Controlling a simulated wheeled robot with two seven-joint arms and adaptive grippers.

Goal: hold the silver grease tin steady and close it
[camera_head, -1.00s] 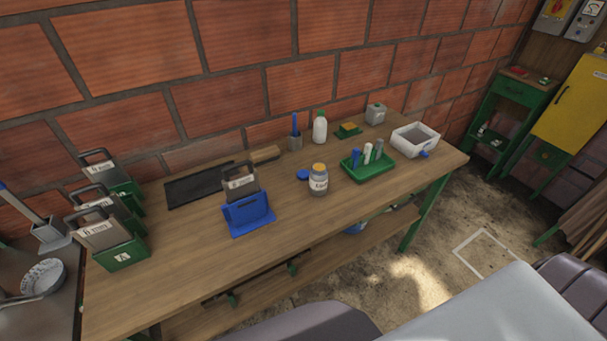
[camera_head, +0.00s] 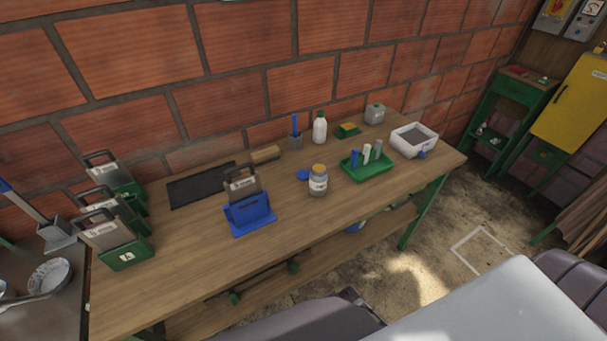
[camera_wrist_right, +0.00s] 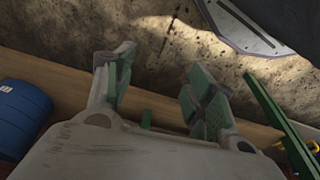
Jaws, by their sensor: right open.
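A silver-grey tin (camera_head: 318,183) with a white label and an orange-yellow top stands upright near the middle of the workbench in the head view. A round blue piece (camera_head: 303,175), which looks like a lid, lies on the bench just left of it and behind. Whether the orange top is a cover or the contents is hard to tell. My right gripper (camera_wrist_right: 160,75) shows in the right wrist view, open and empty, with green pads on its fingers. Neither the tin nor the blue piece shows there. My left gripper is not in view.
On the workbench (camera_head: 185,265), a green rack (camera_head: 367,170) with upright tubes and a white basin (camera_head: 414,140) stand right of the tin. A blue holder (camera_head: 250,214) stands left. A blue drum (camera_wrist_right: 22,118) shows in the right wrist view. The bench front before the tin is clear.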

